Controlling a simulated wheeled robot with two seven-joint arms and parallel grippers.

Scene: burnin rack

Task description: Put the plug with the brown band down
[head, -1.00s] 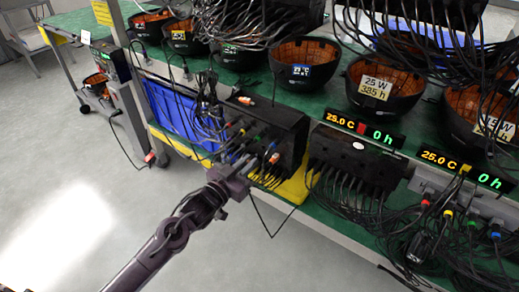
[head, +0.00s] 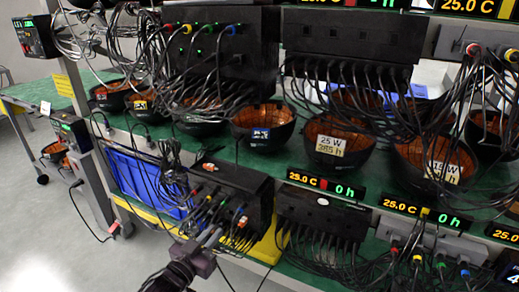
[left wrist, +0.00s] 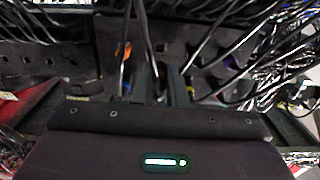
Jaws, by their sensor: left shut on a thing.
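My left gripper (head: 212,240) is in front of the lower black box (head: 240,192) on the rack. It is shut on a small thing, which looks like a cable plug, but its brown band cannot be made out. In the left wrist view the gripper fingers (left wrist: 155,88) point toward a dark panel with cables around them. My right gripper is not in view.
A blue bin (head: 140,180) stands left of the lower box. A second black box (head: 325,217) with many cables is to the right. Bowls such as this one (head: 262,128) line the green shelf above. Loose cables hang around the gripper. Open floor lies at the lower left.

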